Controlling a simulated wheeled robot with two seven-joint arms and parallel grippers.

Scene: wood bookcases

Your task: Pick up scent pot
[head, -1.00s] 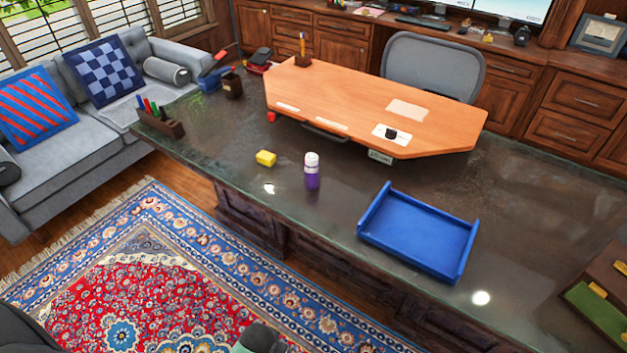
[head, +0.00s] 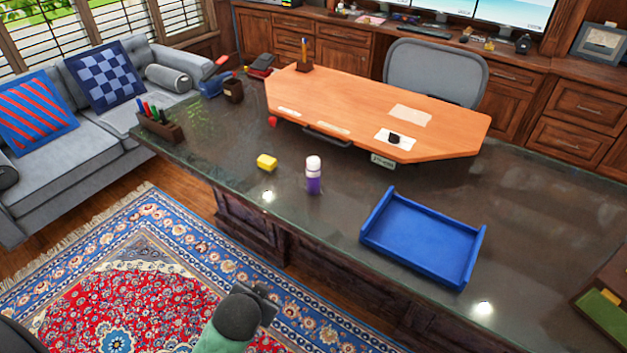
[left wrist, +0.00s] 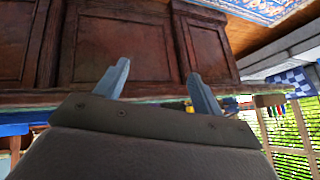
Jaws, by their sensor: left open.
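A small bottle-like container (head: 313,177) with a purple body and white top stands upright on the dark desk, near its front edge. A small dark brown pot (head: 233,90) stands at the desk's far left. I cannot tell for certain which is the scent pot. My left gripper (head: 267,299) is low in the head view, above the rug and in front of the desk, apart from both. In the left wrist view its two grey fingers (left wrist: 158,85) are spread, with nothing between them. My right gripper is not in view.
The desk's front edge lies between my gripper and these things. A grey sofa (head: 90,145) stands left.

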